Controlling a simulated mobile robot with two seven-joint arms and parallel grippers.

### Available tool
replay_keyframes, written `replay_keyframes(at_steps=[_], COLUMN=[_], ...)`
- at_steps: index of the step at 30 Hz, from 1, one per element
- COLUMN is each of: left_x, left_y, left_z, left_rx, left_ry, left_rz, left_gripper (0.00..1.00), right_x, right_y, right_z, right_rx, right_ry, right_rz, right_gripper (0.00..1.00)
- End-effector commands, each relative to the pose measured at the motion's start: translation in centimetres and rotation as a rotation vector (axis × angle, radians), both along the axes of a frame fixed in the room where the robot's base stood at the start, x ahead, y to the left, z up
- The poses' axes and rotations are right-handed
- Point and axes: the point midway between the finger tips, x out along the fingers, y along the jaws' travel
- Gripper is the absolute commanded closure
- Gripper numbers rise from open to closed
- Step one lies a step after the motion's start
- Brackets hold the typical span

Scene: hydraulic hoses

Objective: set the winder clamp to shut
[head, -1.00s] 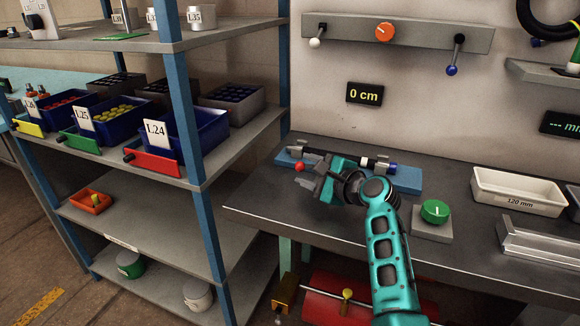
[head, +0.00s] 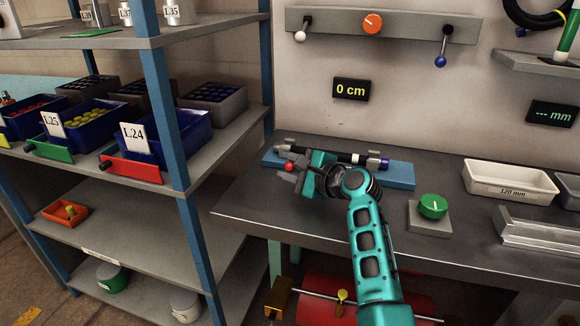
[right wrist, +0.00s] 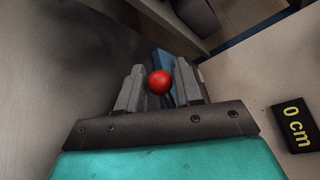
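A blue plate (head: 400,174) lies at the back of the bench and carries a dark bar device with grey end fittings. A small red ball knob (head: 289,166) is at its left end; it also shows in the right wrist view (right wrist: 159,82). I cannot tell for certain that this knob is the winder clamp's handle, or how the clamp is set. My right gripper (head: 293,169) is at the knob. In the right wrist view its fingers are apart, with the knob between them; contact cannot be told. My left gripper is not in view.
A wall rail (head: 413,27) has white and blue ball levers and an orange dial. A display (head: 350,89) reads 0 cm. A green knob (head: 433,206) and a white tray (head: 508,192) are on the bench to the right. A shelf rack (head: 235,125) stands left.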

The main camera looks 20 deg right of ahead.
Motion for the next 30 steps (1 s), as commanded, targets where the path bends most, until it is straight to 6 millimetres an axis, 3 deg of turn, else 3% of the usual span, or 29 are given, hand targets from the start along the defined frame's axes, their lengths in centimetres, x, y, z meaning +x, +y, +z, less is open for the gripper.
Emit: replay_keyframes(at_steps=[11,30], left_x=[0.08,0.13], left_y=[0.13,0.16], left_z=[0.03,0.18], left_rx=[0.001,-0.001], left_ry=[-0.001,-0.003], left_rz=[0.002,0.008], left_gripper=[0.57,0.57], right_x=[-0.01,-0.36], right_y=[0.02,-0.02], right_z=[-0.02,0.0], right_rx=[0.0,0.0], right_ry=[0.0,0.001], right_rz=[0.0,0.063], right_gripper=[1.0,1.0])
